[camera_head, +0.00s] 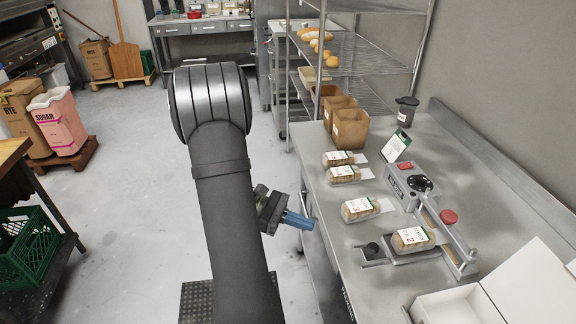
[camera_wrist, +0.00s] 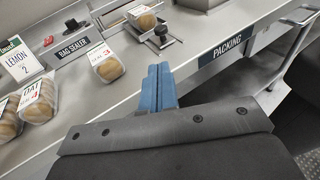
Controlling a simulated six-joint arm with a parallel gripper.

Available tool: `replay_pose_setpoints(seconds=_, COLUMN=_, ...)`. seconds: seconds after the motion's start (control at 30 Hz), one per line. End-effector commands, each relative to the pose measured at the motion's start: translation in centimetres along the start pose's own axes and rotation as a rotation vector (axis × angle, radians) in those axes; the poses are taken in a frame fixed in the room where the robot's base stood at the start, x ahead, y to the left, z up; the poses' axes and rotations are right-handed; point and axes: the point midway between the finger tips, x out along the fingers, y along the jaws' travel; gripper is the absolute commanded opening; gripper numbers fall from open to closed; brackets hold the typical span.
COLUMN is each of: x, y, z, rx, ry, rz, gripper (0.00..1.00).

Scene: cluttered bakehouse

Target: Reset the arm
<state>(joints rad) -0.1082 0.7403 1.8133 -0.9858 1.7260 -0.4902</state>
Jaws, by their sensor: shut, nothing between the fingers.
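My gripper (camera_head: 297,220) is shut and empty, with its blue fingers pressed together. In the head view it hangs beside the left edge of the steel bench (camera_head: 320,206), next to my dark arm. In the wrist view my gripper (camera_wrist: 159,86) points toward the front edge of the bench, near the PACKING label (camera_wrist: 228,48). No bag is touching the fingers.
Several bread bags stand on the bench, one (camera_head: 358,209) nearest my gripper and another (camera_head: 413,239) at the bag sealer (camera_head: 410,180). An open white box (camera_head: 463,305) is at the front right. Paper bags (camera_head: 350,127) stand behind.

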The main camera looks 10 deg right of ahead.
Motion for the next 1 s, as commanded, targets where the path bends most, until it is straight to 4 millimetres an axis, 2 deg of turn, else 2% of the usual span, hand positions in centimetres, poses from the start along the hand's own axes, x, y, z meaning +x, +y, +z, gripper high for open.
replay_pose_setpoints(seconds=0.23, x=0.1, y=0.0, z=0.0, rx=0.000, ry=0.000, rz=0.000, gripper=0.00)
replay_pose_setpoints(seconds=0.37, x=0.8, y=0.0, z=0.0, rx=0.000, ry=-0.001, rz=-0.002, gripper=0.00)
replay_pose_setpoints(seconds=0.47, x=2.1, y=0.0, z=0.0, rx=-0.001, ry=-0.002, rz=-0.003, gripper=0.00)
replay_pose_setpoints(seconds=0.8, x=8.6, y=0.0, z=0.0, rx=-0.001, ry=-0.001, rz=-0.005, gripper=0.00)
replay_pose_setpoints(seconds=1.0, x=11.7, y=0.0, z=0.0, rx=0.001, ry=0.000, rz=-0.004, gripper=0.00)
